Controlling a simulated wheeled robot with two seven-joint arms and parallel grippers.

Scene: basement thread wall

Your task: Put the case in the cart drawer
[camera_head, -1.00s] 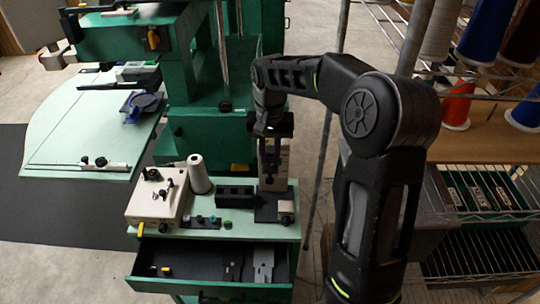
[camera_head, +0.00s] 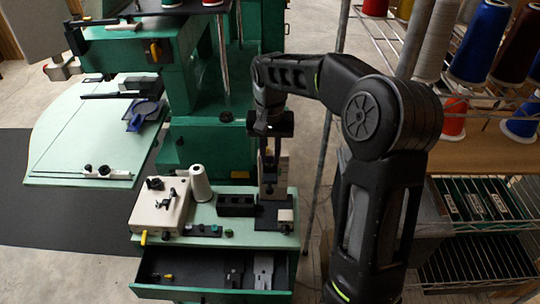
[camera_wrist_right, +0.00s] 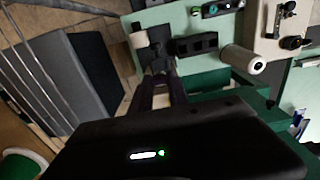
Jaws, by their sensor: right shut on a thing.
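The green cart (camera_head: 183,239) stands in front of me, its drawer (camera_head: 211,294) pulled open. My right gripper (camera_head: 268,188) points down above the right part of the cart top, over a dark base plate. In the right wrist view its fingers (camera_wrist_right: 160,75) close together at a dark thing (camera_wrist_right: 157,52). I take this to be the case; its outline is mostly hidden and blends with the dark parts around it. My left gripper is not in view.
A beige box (camera_head: 160,208), a white thread cone (camera_head: 200,184) and a black slotted block (camera_head: 236,204) stand on the cart. A wire shelf with thread cones (camera_head: 480,42) is at right. A green machine rises behind the cart.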

